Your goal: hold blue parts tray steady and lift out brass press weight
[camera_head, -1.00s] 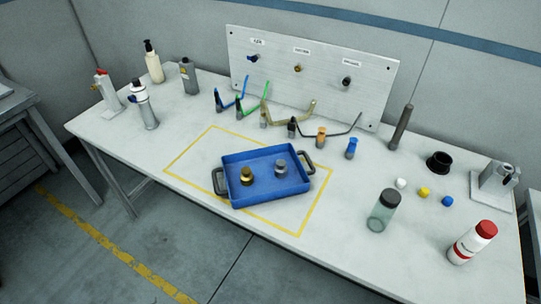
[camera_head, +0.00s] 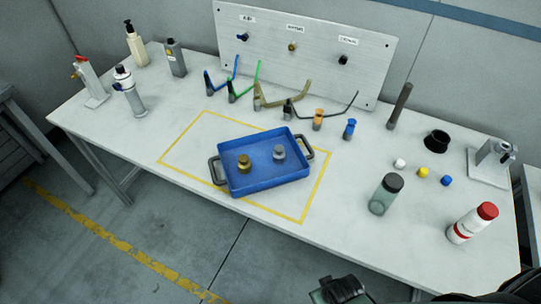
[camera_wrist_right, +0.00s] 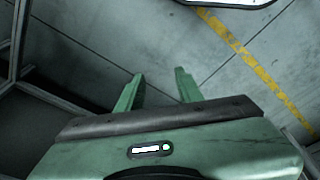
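The blue parts tray (camera_head: 265,183) lies inside the yellow taped rectangle on the white bench, with a dark handle at its left and right ends. The brass press weight (camera_head: 244,162) stands upright in the left part of the tray. A similar silver-grey weight (camera_head: 279,153) stands to its right in the tray. My right gripper (camera_wrist_right: 159,76) is open and empty, with its green fingers apart over the floor in the right wrist view. Part of my right arm shows at the bottom edge of the head view, well short of the tray. My left gripper is not in view.
A clear jar with a dark lid (camera_head: 385,194) and a red-capped white bottle (camera_head: 472,223) stand right of the tray. Bottles (camera_head: 137,44) stand at the back left. The bench's front edge by the tray is clear.

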